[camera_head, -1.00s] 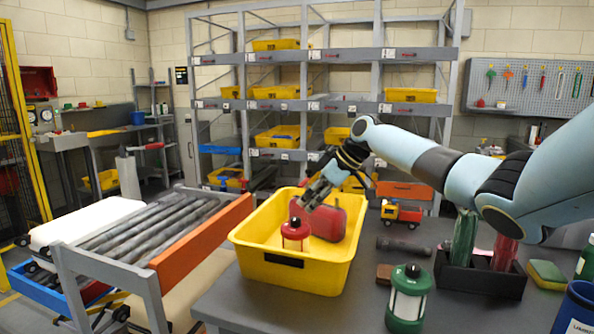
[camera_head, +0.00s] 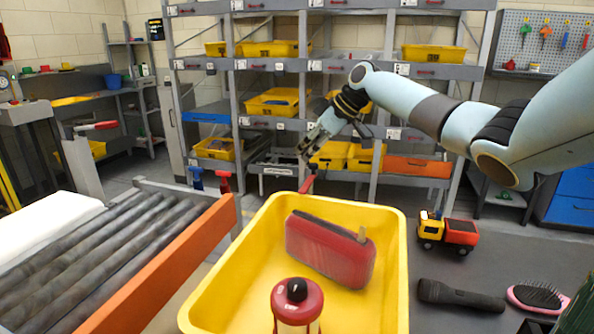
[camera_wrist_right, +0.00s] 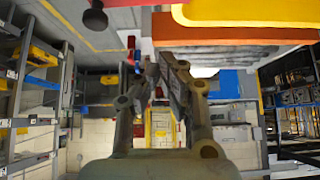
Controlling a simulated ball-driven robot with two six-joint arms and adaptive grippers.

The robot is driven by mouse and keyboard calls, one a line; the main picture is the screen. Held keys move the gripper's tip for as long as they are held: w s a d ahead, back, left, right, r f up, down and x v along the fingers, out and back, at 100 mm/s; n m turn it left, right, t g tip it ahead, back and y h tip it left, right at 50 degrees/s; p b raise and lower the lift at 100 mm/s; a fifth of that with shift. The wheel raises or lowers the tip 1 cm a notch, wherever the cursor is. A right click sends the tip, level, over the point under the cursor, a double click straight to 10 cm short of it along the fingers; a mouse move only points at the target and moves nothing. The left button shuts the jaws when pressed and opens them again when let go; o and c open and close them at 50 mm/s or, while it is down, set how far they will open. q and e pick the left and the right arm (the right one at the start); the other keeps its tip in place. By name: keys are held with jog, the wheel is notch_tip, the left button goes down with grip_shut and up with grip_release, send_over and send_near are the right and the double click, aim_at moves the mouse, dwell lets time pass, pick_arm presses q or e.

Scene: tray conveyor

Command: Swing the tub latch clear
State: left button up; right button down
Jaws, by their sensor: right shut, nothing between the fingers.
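The yellow tub (camera_head: 392,280) stands at the front of the head view; its near part is cut off. A small red upright piece (camera_head: 307,184) shows at its far rim; it looks like the latch, but its pivot is too small to tell. My right gripper (camera_head: 303,154) appears just above this piece in the picture, pointing down-left; whether they touch is unclear. In the right wrist view my right gripper (camera_wrist_right: 165,62) is shut and empty, with yellow tub edge (camera_wrist_right: 250,12) above it. My left gripper is out of view.
A red case (camera_head: 328,252) and a red-topped lantern (camera_head: 297,305) are in the tub. A roller conveyor (camera_head: 190,262) with an orange side stands at left. A toy truck (camera_head: 447,232), flashlight (camera_head: 460,296) and pink hairbrush (camera_head: 538,297) lie at right.

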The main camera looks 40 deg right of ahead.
aim_at(309, 177)
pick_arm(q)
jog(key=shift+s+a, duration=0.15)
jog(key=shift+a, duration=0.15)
pick_arm(e)
jog(key=shift+a, duration=0.1)
jog(key=x, duration=1)
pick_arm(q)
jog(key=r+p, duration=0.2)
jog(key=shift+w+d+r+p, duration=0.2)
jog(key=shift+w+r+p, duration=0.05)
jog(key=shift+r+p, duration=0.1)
pick_arm(e)
jog(key=s, duration=0.1)
jog(key=s+d, duration=0.1)
jog(key=s, duration=0.1)
jog(key=shift+s+d+r, duration=0.1)
jog(key=shift+s+d, duration=0.25)
jog(key=shift+d, duration=0.05)
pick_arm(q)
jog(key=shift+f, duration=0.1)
pick_arm(e)
jog(key=shift+s, duration=0.1)
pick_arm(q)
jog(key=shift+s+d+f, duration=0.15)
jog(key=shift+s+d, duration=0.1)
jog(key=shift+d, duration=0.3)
pick_arm(e)
jog(key=shift+s, duration=0.15)
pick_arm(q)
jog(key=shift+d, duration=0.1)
